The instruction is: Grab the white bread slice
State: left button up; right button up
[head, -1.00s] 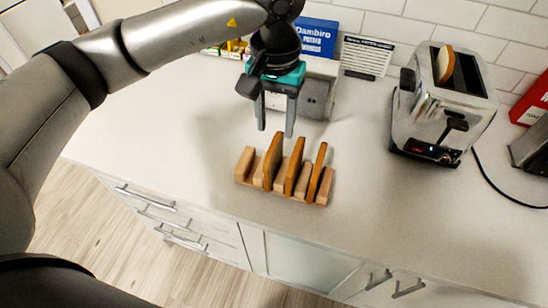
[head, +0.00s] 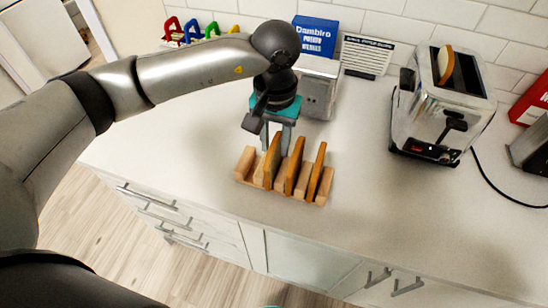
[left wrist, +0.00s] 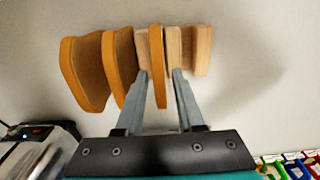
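Three bread slices with brown crusts stand upright in a wooden rack (head: 247,164) on the counter: a left one (head: 272,160), a middle one (head: 294,165) and a right one (head: 317,172). My left gripper (head: 277,149) points down at the left slice. In the left wrist view, its open fingers (left wrist: 160,73) lie on either side of that slice (left wrist: 157,60), with gaps visible. A slice with a pale face (head: 445,64) sticks out of the toaster (head: 440,112). I cannot tell which slice is the white one. My right gripper is not in view.
A blue box (head: 315,37) and a metal container (head: 320,85) stand behind the rack. A rack card (head: 367,56) leans on the tiled wall. The toaster's cord runs right. The counter between rack and toaster is clear.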

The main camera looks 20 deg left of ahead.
pick_arm(q)
grip_shut()
jog(key=shift+r, duration=0.1)
dwell(0.4)
